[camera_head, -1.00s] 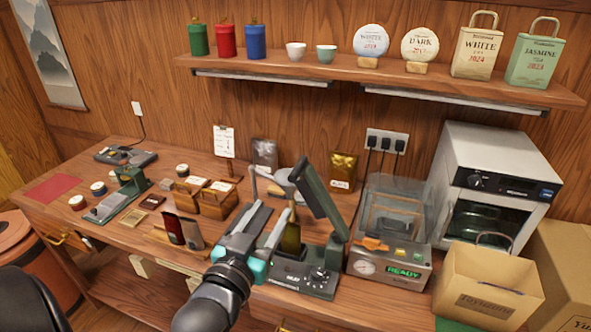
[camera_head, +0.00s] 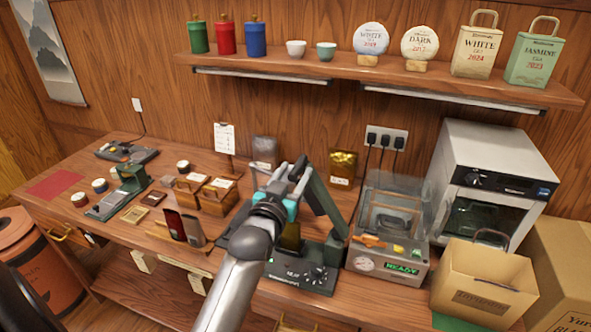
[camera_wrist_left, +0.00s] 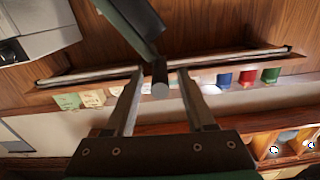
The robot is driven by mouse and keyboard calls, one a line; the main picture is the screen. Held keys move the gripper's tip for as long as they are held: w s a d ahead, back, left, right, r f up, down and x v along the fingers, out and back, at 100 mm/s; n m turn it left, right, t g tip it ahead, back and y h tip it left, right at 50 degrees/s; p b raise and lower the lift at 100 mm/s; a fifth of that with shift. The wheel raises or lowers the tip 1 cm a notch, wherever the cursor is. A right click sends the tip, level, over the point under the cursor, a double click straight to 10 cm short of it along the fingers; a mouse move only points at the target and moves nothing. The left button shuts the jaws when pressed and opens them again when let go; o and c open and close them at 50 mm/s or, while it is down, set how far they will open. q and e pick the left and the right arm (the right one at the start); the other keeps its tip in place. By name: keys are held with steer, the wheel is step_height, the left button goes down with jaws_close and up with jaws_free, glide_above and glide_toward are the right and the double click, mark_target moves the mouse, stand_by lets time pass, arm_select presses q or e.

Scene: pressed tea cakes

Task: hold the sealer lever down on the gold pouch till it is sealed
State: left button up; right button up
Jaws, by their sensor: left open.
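The sealer (camera_head: 300,279) is a dark machine on the counter. Its green lever (camera_head: 324,208) stands raised and tilted back. The gold pouch (camera_head: 291,236) is upright at the sealer, partly hidden by my left arm. My left gripper (camera_head: 289,172) is open beside the upper end of the lever. In the left wrist view, the lever's round handle end (camera_wrist_left: 160,90) shows between the open fingertips, with gaps on both sides. My right gripper is in neither view.
A second gold bag (camera_head: 343,166) stands behind the sealer. A vacuum machine (camera_head: 388,270) showing READY is close to its right. A cardboard box (camera_head: 484,285) stands further right. Brown caddies (camera_head: 218,196) and small pouches stand to the left.

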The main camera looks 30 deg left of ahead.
arm_select(q)
steer(key=shift+w+a, duration=0.1)
steer(key=shift+w, duration=0.4)
steer(key=shift+c, duration=0.4)
jaws_close()
stand_by(0.8)
